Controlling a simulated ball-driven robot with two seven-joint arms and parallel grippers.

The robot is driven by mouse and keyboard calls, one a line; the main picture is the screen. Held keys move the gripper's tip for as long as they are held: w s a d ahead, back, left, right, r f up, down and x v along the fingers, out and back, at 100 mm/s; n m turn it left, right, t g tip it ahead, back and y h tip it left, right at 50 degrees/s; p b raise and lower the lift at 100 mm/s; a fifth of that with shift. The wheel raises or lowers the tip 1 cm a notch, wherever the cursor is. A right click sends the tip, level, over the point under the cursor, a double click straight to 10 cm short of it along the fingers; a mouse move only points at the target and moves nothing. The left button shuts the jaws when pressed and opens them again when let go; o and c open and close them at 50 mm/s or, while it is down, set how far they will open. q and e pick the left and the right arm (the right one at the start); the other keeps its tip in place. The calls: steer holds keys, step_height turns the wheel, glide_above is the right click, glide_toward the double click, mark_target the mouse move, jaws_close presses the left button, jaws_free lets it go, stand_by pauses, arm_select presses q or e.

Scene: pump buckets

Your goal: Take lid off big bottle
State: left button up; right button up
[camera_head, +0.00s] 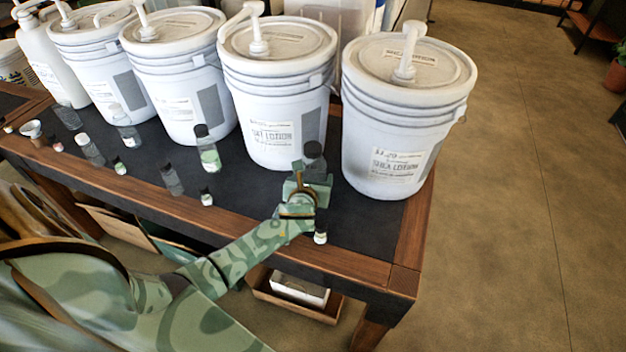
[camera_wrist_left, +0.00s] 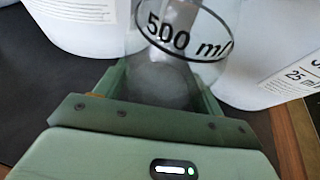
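A big clear bottle with a dark lid (camera_head: 313,150) stands on the dark table mat, in front of the gap between the two right-hand buckets. In the left wrist view the clear bottle (camera_wrist_left: 222,48) shows "500 ml" lettering. My left gripper (camera_head: 307,182) is low at the bottle, with one finger on each side of it. In the wrist view its fingers (camera_wrist_left: 163,88) flank the bottle closely; whether they press on it cannot be told. The lower part of the bottle is partly hidden by my gripper in the head view. My right gripper is not in view.
White pump buckets (camera_head: 400,120) (camera_head: 275,105) stand close behind the bottle. A small white-capped bottle (camera_head: 320,238) is just in front of my gripper. Another big dark-lidded bottle (camera_head: 208,152) and several small bottles stand to the left. The table's wooden edge (camera_head: 410,240) is at the right.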

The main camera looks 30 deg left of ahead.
arm_select(q)
steer(key=c, duration=0.5)
steer(key=shift+r+p, duration=0.3)
steer(key=shift+r, duration=0.1)
step_height(320, 180, up, 3)
steer(key=shift+f+p, duration=0.2)
steer(key=shift+p, duration=0.7)
steer(key=s+r+p, duration=0.1)
steer(key=r, duration=0.1)
steer(key=s+d+r+p, duration=0.1)
steer(key=r, duration=0.1)
steer(key=s+d+r+p, duration=0.1)
steer(key=s+r+p, duration=0.1)
steer(key=shift+d, duration=0.25)
steer(key=p, duration=0.2)
glide_toward(314, 162)
steer(key=shift+s+d+r, duration=0.15)
steer(key=shift+s+d, duration=0.2)
steer(key=shift+d, duration=0.25)
steer(key=shift+s+d+r, duration=0.1)
steer(key=shift+s+d, duration=0.3)
steer(key=shift+d, duration=0.2)
